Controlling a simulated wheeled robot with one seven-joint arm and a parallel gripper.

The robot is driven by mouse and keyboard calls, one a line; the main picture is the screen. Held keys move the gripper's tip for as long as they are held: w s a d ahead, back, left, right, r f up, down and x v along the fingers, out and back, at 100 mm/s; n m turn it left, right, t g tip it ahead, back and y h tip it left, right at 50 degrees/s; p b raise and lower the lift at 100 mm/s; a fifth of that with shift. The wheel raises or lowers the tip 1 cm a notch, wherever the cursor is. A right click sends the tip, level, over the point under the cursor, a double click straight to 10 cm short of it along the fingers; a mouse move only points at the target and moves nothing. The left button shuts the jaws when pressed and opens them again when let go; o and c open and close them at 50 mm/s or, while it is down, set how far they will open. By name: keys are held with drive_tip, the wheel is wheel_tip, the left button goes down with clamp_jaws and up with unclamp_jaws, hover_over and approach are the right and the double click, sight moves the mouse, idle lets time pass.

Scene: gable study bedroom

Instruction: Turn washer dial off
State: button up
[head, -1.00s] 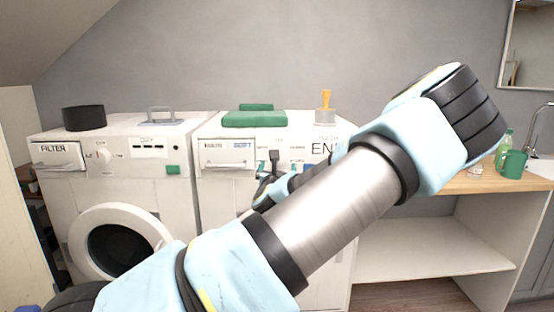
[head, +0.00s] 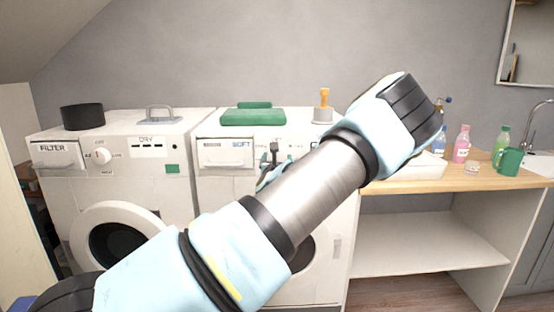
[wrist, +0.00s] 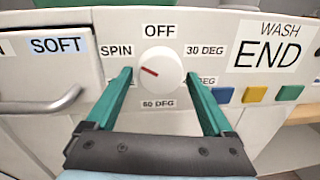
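The washer (head: 208,190) is the right-hand white machine in the head view. Its round white dial (wrist: 167,66) shows in the wrist view with a red mark pointing left and slightly up, near the SPIN label (wrist: 117,51). The OFF label (wrist: 159,31) is straight above the dial. 30 DEG is to the right and 60 DEG below; another label at lower right is partly covered. My gripper (wrist: 160,76) is open, with one teal finger on each side of the dial; I cannot tell whether either touches it. In the head view my arm hides the dial.
The SOFT drawer handle (wrist: 45,104) juts out left of my gripper. Blue, yellow and green buttons (wrist: 255,95) sit to the right, under the WASH END display (wrist: 268,46). A dryer (head: 120,185) stands at left. A wooden counter (head: 440,184) with bottles is at right.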

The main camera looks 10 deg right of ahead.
drive_tip(key=c, duration=1.1)
drive_tip(key=shift+n+b, duration=0.3)
